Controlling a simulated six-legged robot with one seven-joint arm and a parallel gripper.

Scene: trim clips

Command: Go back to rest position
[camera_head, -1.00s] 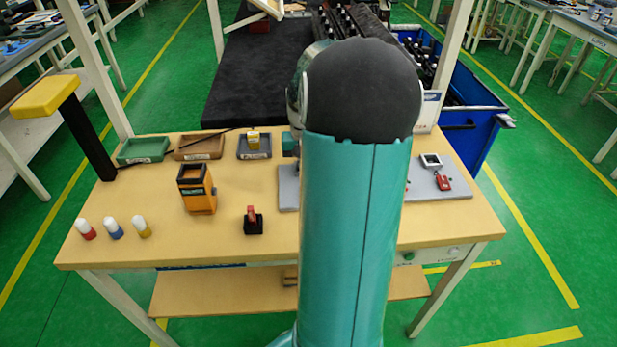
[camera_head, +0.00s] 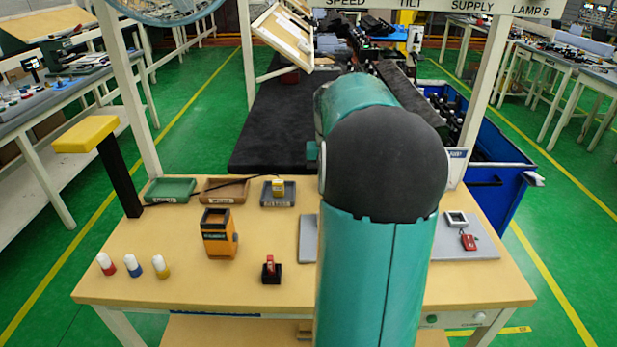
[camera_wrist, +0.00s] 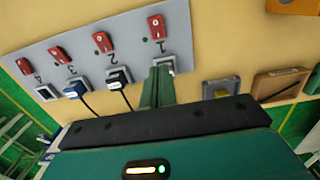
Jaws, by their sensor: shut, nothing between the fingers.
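My gripper (camera_wrist: 157,88) shows in the wrist view as narrow green fingers, shut and empty. It is above the table near the right end of a grey board (camera_wrist: 135,47), apart from the board as far as I can tell. The board carries several red numbered parts (camera_wrist: 103,42) with a square socket by each. In the head view my own teal arm hides my gripper and much of the board (camera_head: 308,240). A red part (camera_head: 468,241) and a socket show at the board's right end.
On the wooden table (camera_head: 200,285) stand an orange-black box (camera_head: 218,233), a small black holder with a red piece (camera_head: 271,270), and red, blue and yellow capped bottles (camera_head: 133,265). Green (camera_head: 170,190), brown and grey trays line the back. A yellow-topped post (camera_head: 88,134) stands at left.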

